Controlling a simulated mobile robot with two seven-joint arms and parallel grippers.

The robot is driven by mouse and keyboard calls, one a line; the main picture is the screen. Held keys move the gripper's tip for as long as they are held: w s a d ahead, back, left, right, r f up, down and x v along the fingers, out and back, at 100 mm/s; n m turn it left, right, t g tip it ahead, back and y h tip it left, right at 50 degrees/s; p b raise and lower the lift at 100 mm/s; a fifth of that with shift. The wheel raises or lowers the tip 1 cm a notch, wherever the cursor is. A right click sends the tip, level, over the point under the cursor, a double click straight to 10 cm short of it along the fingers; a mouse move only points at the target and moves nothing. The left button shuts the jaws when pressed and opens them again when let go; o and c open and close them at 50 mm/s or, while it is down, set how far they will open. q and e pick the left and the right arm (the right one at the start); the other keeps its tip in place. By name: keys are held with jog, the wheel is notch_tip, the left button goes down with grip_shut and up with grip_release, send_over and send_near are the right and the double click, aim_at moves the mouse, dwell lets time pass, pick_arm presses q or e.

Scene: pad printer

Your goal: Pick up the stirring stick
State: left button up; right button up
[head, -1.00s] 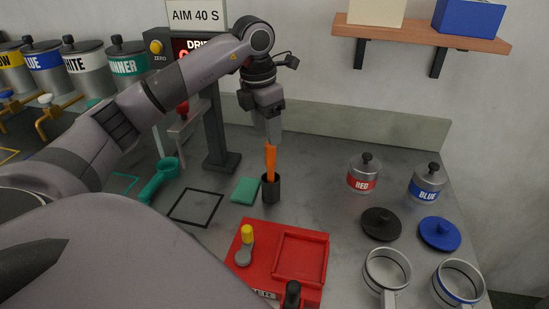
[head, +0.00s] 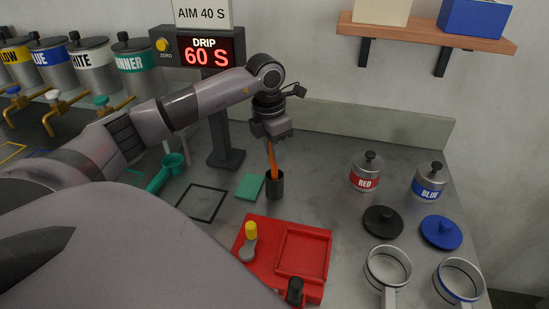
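The orange stirring stick (head: 272,158) stands slightly tilted in a small dark cup (head: 275,189) on the grey bench. Its lower end is hidden inside the cup. My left gripper (head: 271,137) is directly above the cup, pointing down, at the upper end of the stick. Its fingers are hard to make out, so I cannot tell whether they are closed on the stick. My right gripper is not in view.
A green pad (head: 250,187) lies left of the cup. A red tray (head: 303,252) is in front. Red (head: 366,174) and blue (head: 429,184) cans, lids and metal cups are at right. A drip display (head: 207,54) reading 60 S stands behind my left arm.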

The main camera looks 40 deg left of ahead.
pick_arm(q)
grip_shut()
jog(key=shift+r, duration=0.2)
notch_tip(320, 180, up, 20)
jog(key=p, duration=0.2)
jog(key=shift+f, duration=0.15)
jog(key=shift+o, duration=0.9)
grip_release()
grip_shut()
